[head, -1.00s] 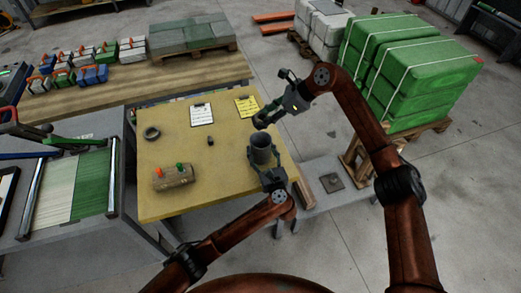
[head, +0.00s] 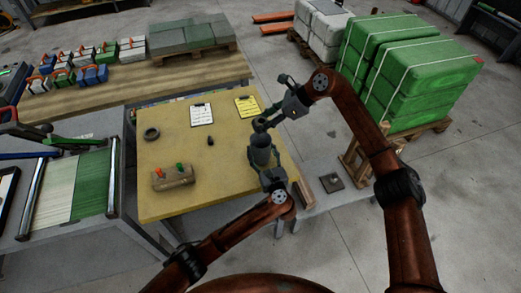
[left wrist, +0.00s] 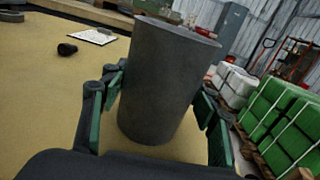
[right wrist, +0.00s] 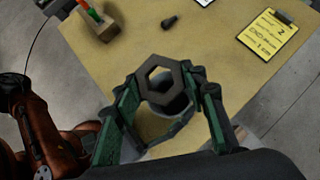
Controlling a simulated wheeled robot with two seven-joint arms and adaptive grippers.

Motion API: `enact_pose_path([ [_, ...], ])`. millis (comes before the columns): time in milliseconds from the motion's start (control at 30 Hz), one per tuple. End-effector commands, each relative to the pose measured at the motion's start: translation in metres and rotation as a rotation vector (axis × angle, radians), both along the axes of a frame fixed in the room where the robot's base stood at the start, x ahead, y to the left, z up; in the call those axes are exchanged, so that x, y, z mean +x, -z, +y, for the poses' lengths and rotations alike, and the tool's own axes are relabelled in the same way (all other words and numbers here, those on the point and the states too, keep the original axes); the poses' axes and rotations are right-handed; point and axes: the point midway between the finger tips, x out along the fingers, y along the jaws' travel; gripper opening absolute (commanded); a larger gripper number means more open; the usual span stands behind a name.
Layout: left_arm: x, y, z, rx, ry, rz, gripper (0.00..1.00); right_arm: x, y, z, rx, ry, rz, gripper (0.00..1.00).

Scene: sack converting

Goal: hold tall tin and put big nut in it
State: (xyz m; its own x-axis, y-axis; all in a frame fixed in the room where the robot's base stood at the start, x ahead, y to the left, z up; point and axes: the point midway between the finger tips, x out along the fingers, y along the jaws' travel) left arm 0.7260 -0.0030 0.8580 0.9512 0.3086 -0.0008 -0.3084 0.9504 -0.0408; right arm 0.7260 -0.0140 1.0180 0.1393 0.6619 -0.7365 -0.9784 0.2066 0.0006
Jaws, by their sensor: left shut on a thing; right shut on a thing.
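The tall tin (left wrist: 165,85) is a dark grey cylinder standing upright near the right edge of the yellow table; in the head view (head: 261,158) it is beyond my left gripper. My left gripper (head: 268,174) is shut on the tin, its fingers on either side in the left wrist view. The big nut (right wrist: 164,78) is a dark hexagonal ring. My right gripper (right wrist: 163,92) is shut on it. In the right wrist view the nut overlaps the tin's mouth (right wrist: 172,108). In the head view my right gripper (head: 263,124) is just above and beyond the tin. The exact gap is unclear.
The yellow table (head: 215,165) also holds a dark ring (head: 151,133), a small dark piece (head: 210,141), a wooden block with coloured pegs (head: 172,178), a white clipboard (head: 201,114) and a yellow clipboard (head: 247,106).

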Motion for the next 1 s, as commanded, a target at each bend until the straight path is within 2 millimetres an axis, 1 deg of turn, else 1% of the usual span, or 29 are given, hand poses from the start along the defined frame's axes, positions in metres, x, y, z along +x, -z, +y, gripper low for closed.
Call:
enact_pose_path([
  [1000, 0.0, 0.0, 0.0, 0.0, 0.0, 0.0, 0.3, 0.0, 0.018, 0.0, 0.002, 0.0, 0.0, 0.04],
])
